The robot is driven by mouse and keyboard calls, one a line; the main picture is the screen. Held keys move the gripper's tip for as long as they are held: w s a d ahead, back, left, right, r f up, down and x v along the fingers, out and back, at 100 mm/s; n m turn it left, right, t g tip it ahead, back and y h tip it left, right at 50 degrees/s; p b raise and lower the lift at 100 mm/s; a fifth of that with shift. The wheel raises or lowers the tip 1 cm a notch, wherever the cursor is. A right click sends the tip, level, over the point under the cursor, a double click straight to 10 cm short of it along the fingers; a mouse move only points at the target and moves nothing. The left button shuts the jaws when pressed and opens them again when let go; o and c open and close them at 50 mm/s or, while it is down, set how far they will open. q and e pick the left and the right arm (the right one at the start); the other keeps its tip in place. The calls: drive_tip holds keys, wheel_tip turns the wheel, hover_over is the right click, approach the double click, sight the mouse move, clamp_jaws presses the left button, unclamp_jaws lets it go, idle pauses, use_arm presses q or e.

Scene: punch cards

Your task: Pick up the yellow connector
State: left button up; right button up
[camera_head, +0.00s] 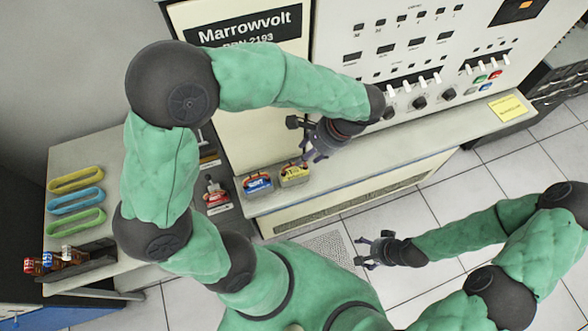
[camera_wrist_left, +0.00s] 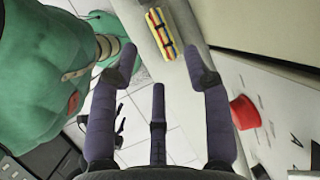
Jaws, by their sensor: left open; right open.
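The yellow connector (camera_head: 294,174), a small block with a yellow label, sits on the console ledge (camera_head: 350,172) near its left end. In the left wrist view, a yellow block with coloured stripes and dark bands (camera_wrist_left: 161,30) lies beyond my fingers, near the top; it appears to be the same connector. My left gripper (camera_head: 309,152) is open and empty, just above and right of the connector, apart from it. Its spread fingers show in the left wrist view (camera_wrist_left: 160,75). My right gripper (camera_head: 366,252) is open and empty over the floor, away from the ledge.
A blue-labelled block (camera_head: 257,184) sits just left of the connector. A red-labelled one (camera_head: 216,196) lies farther left. The console panel (camera_head: 400,60) with switches and knobs rises behind the ledge. Yellow, blue and green trays (camera_head: 76,201) and bottles (camera_head: 72,256) are at far left.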

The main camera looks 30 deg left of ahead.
sight(294, 170)
use_arm(q)
drive_tip(key=x, duration=0.8)
drive_tip(key=shift+a, duration=0.1)
clamp_jaws()
